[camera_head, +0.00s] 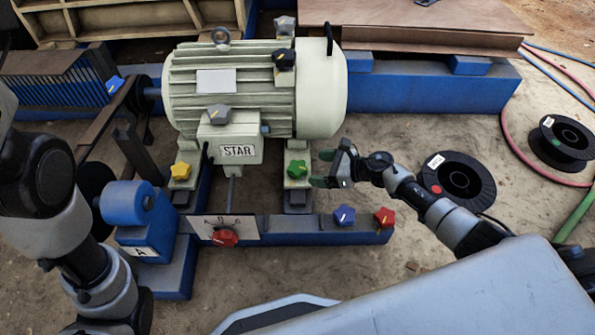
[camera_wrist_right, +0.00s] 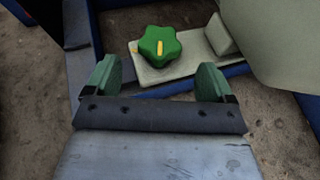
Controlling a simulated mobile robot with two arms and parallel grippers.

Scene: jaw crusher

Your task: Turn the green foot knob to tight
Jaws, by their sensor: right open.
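The green foot knob (camera_head: 297,169) is a star-shaped knob on the motor's right foot in the head view. In the right wrist view the green knob (camera_wrist_right: 159,46) lies ahead of the fingers, with a yellow mark on its top. My right gripper (camera_head: 322,169) is to the right of the knob in the head view. In the wrist view the right gripper (camera_wrist_right: 157,82) is open, its two green fingertips apart, with nothing between them and a gap to the knob. My left arm shows at the left edge, but its gripper is not visible.
The cream motor (camera_head: 255,95) stands over the feet. A yellow knob (camera_head: 181,170), red knob (camera_head: 224,238), blue knob (camera_head: 344,215) and another red knob (camera_head: 384,217) sit nearby. Black cable reels (camera_head: 457,181) lie to the right.

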